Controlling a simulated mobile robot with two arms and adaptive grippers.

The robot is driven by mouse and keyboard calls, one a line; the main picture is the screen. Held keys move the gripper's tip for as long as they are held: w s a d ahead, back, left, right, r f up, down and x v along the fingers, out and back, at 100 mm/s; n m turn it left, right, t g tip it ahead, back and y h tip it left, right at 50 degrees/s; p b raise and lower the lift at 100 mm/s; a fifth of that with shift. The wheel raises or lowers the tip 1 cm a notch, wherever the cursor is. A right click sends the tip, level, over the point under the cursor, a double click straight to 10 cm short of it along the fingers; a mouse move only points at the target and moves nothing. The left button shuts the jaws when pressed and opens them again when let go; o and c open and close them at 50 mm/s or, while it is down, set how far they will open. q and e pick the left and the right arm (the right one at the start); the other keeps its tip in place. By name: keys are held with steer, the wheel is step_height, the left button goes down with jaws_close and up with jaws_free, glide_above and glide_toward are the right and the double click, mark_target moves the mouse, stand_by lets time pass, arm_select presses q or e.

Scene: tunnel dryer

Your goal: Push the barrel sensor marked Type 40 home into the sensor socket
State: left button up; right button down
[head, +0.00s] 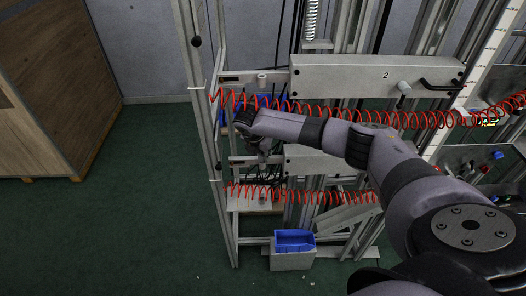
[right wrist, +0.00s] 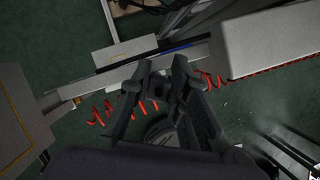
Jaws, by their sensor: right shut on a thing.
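My right gripper (head: 264,150) points down at the left end of the machine frame, beside the lower grey beam. In the right wrist view its two dark fingers (right wrist: 160,74) reach over a grey rail. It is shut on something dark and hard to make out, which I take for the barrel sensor. No Type 40 marking can be read. I cannot make out the sensor socket; the gripper and the frame parts around it may hide it. My left gripper is in neither view.
Red coiled hoses (head: 300,193) run across the frame close to my right arm. A grey panel marked 2 (head: 345,75) with a black handle is above. A blue bin (head: 294,240) stands low in front. A wooden crate (head: 55,85) is at the left, with free green floor before it.

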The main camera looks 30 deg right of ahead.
steer(key=shift+f, duration=0.3)
steer(key=c, duration=1.4)
jaws_free()
steer(key=shift+r, duration=0.1)
steer(key=v, duration=0.7)
steer(key=shift+a+r, duration=0.1)
steer(key=shift+r, duration=0.15)
